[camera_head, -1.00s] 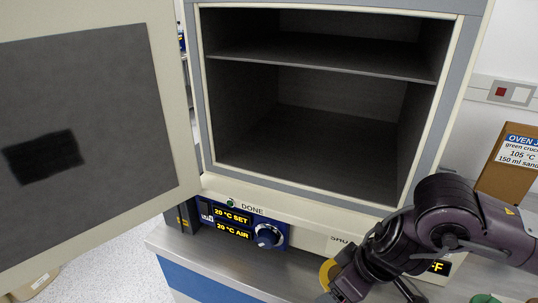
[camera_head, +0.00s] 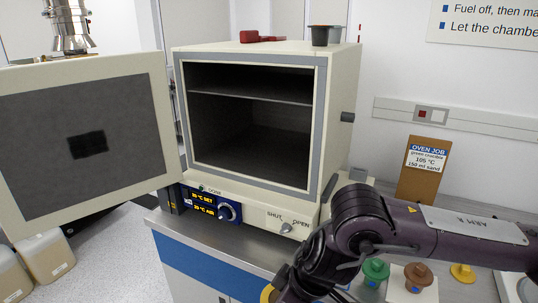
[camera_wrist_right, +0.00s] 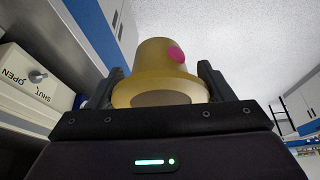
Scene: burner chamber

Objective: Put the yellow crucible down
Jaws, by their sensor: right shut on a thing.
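The yellow crucible (camera_wrist_right: 165,62), with a pink dot on its side, is between the two fingers of my right gripper (camera_wrist_right: 158,84) in the right wrist view. The gripper is shut on it. In the head view only a yellow edge of the crucible (camera_head: 267,293) shows at the bottom, beside my dark right wrist, in front of the counter. What is beneath the crucible is out of view. My left gripper is not in view.
The oven (camera_head: 322,120) stands open and empty, its door (camera_head: 85,190) swung left. A cardboard sign (camera_head: 423,170) stands behind.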

